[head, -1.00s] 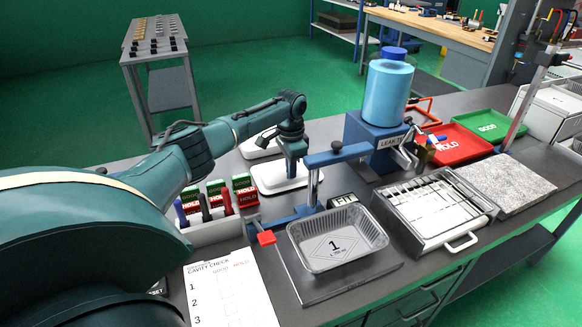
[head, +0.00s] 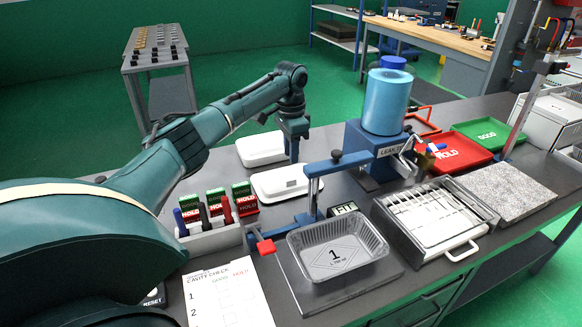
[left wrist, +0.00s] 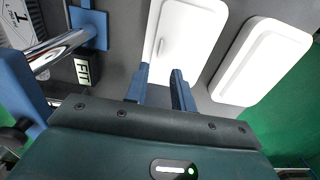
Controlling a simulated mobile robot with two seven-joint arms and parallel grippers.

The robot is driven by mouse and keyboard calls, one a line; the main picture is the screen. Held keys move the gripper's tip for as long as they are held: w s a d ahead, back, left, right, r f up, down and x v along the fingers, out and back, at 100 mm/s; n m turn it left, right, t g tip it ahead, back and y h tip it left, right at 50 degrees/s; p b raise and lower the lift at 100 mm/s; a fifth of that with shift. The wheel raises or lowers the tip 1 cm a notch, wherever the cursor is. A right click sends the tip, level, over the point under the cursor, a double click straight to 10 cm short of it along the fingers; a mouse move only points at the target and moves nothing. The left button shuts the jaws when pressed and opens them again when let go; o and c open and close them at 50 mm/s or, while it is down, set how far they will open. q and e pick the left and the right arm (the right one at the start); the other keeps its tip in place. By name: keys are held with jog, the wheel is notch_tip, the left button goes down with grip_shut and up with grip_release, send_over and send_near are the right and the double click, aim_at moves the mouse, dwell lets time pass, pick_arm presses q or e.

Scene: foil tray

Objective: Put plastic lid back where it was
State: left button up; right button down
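Two white, flat, rounded lids lie on the dark bench behind the marker holder. The near plastic lid (head: 287,184) has a small raised handle on top and also shows in the left wrist view (left wrist: 190,40). The far lid (head: 262,149) lies apart from it and shows at the right in the left wrist view (left wrist: 262,62). My left gripper (head: 293,158) points down above the near lid's edge. In the left wrist view its two fingers (left wrist: 158,82) are apart with nothing held between them. My right gripper is not in view.
A foil tray (head: 378,252) marked 1 sits on a plate beside a blue clamp post (head: 312,192). A marker holder (head: 216,240) stands at the left. A leak tester with a blue tank (head: 387,103) stands behind. Bench between is narrow.

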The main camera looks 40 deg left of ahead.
pick_arm(q)
jog(key=shift+r, duration=1.8)
